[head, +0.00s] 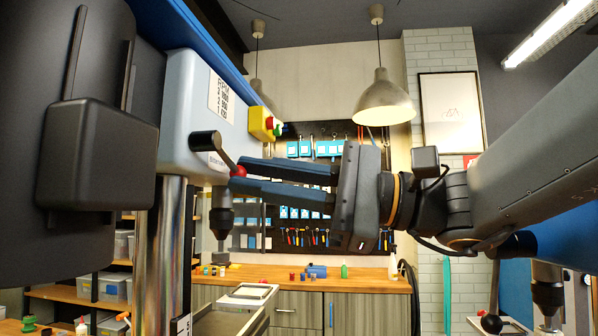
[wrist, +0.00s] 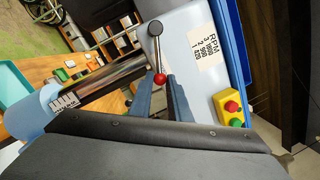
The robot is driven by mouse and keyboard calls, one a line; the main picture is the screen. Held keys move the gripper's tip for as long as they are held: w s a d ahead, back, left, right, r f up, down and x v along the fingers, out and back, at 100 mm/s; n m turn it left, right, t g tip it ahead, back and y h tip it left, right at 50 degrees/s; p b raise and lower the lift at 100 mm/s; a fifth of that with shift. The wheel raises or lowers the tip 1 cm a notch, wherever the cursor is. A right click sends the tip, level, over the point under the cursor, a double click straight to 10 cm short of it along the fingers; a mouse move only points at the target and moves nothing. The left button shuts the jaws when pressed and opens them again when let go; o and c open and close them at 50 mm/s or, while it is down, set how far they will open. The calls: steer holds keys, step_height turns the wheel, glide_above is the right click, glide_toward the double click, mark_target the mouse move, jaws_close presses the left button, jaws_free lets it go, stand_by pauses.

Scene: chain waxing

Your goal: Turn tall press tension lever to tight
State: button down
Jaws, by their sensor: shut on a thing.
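The tall press is a pale blue-grey drill press head (head: 185,110) on a shiny column (head: 166,250). Its tension lever (head: 214,146) has a dark hub, a metal rod and a red ball knob (head: 239,171). My gripper (head: 240,179) comes from the right with its two blue fingers at the knob. In the wrist view, the lever (wrist: 156,50) runs down from its dark hub to the red knob, which lies between the fingertips of my gripper (wrist: 160,84). My gripper is shut on the knob end. The lever's tight mark cannot be made out.
A yellow switch box (head: 262,124) with red and green buttons is on the press above the fingers. The drill chuck (head: 222,215) hangs below. A wooden bench (head: 330,281) stands behind. Another press's chuck (head: 547,290) shows at lower right.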

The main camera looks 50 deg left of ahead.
steer(key=shift+f, duration=0.15)
stand_by(0.3)
steer(key=c, duration=1.7)
jaws_free()
steer(key=shift+o, duration=0.2)
step_height(320, 180, up, 11)
steer(key=shift+f+b, duration=0.2)
steer(key=shift+b, duration=0.8)
steer(key=shift+f, duration=0.15)
steer(key=w+d+b, duration=0.2)
steer(key=w+d, duration=0.3)
steer(key=w, duration=0.1)
steer(key=shift+f, duration=0.35)
steer(key=shift+w+d, duration=0.15)
steer(key=shift+w, duration=0.1)
